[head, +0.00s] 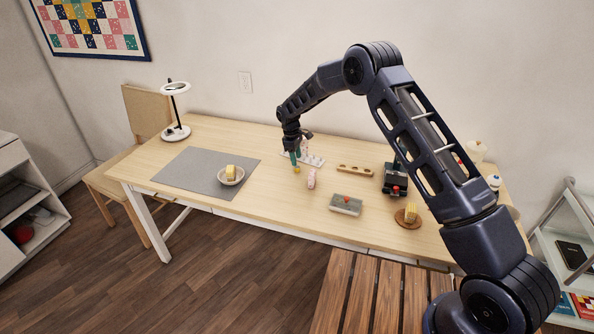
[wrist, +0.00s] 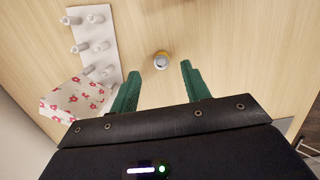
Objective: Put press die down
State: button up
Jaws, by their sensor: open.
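A small round piece, probably the press die (wrist: 162,61), shows in the wrist view with a pale top and a yellowish rim. It appears to stand on the wooden table, in line with the gap between my fingertips. My gripper (wrist: 162,66) is open, with a green finger on each side and clear space between each finger and the piece. In the head view my gripper (head: 294,159) points down over the middle of the table. A small yellow spot (head: 296,170) shows just below its fingertips, probably the same piece.
A white peg rack (wrist: 93,45) and a floral-patterned item (wrist: 75,98) lie close to my left finger. On the table are a dark press (head: 395,178), a grey box with a red knob (head: 345,204), a holed wooden strip (head: 356,169) and a bowl (head: 231,180) on a grey mat (head: 195,170).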

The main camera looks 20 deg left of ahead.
aim_at(297, 167)
notch_tip(297, 167, down, 4)
jog(key=shift+d+f, duration=0.15)
jog(key=shift+f, duration=0.05)
jog(key=shift+c, duration=0.5)
grip_shut()
jog(key=shift+r, duration=0.1)
